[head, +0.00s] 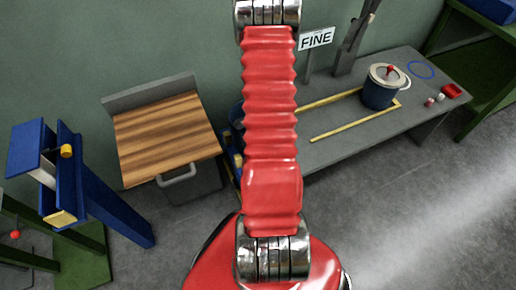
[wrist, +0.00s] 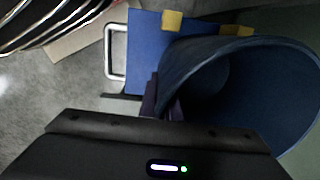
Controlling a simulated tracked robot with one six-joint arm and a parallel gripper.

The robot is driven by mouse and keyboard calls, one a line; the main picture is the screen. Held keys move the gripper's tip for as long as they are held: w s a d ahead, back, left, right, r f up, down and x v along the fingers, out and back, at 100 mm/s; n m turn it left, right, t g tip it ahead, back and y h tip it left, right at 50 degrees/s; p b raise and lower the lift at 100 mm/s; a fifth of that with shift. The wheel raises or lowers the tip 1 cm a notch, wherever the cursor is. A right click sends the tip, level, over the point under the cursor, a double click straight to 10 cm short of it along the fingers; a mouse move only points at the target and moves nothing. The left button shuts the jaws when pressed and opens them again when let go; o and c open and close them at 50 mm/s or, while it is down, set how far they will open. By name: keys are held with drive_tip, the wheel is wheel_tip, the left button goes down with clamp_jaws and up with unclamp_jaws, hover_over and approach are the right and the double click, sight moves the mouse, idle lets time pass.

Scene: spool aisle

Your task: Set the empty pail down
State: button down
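A blue pail (wrist: 240,85) fills the right of the wrist view, its open mouth tilted towards the camera; I see only bare blue inside. Its near rim meets the dark fingers of my gripper (wrist: 164,108), which look shut on it; the fingertips are partly hidden. In the head view my red arm covers my gripper and most of the pail, and a dark blue edge of it (head: 236,114) shows left of the arm.
A lidded blue pot (head: 378,94) with a red knob stands at the marking's right end. A blue ring (head: 421,69) and small red things (head: 451,91) lie beyond it. A wood-topped cabinet (head: 168,135) and a blue stand (head: 110,205) are at left. The bench's middle is clear.

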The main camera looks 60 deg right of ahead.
drive_tip(key=shift+f, duration=2.05)
drive_tip(key=c, duration=2)
unclamp_jaws()
drive_tip(key=shift+f, duration=0.1)
wheel_tip(320, 180, up, 12)
drive_tip(key=shift+s, duration=0.25)
drive_tip(key=shift+a, duration=0.1)
